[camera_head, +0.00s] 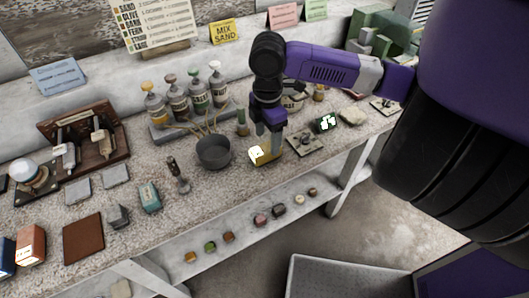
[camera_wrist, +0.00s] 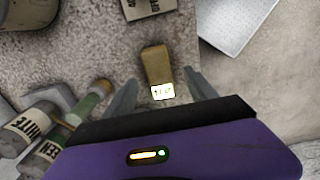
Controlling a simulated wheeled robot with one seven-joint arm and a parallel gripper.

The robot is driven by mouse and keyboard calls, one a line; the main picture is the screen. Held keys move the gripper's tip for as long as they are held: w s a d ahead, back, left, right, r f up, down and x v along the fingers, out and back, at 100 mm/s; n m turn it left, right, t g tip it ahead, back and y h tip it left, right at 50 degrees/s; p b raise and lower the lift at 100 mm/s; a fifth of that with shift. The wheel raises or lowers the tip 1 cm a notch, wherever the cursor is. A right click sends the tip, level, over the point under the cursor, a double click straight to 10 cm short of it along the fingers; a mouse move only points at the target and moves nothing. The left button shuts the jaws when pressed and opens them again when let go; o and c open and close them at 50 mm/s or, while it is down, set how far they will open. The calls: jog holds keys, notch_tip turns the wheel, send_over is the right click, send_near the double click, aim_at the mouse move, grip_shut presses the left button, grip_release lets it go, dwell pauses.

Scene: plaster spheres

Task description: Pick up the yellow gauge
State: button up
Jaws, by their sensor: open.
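The yellow gauge (camera_head: 262,154) lies on the speckled worktop (camera_head: 215,188) near its front edge, just right of a dark pot. In the wrist view the gauge (camera_wrist: 156,66) is a small tan-yellow block with a bright lit display at its near end. My gripper (camera_head: 270,142) points down right at the gauge and partly hides it in the head view. In the wrist view the fingers of my gripper (camera_wrist: 160,92) are spread apart, one to each side of the display end. I cannot tell how far above the worktop the fingertips are.
The dark pot (camera_head: 213,152) with thin sticks stands close left. Labelled bottles (camera_head: 176,98) stand behind it. A shelf with small coloured pieces runs below; a grey bin (camera_head: 335,278) stands on the floor.

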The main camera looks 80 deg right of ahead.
aim_at(265, 148)
jog(key=shift+w+a+f+p, duration=0.1)
jog(key=shift+w+f+p, duration=0.1)
jog(key=shift+f, duration=1.1)
jog(key=shift+w+f+p, duration=0.1)
jog(key=shift+f+p, duration=0.05)
jog(key=shift+f, duration=1.15)
jog(key=shift+f, duration=0.2)
grip_shut()
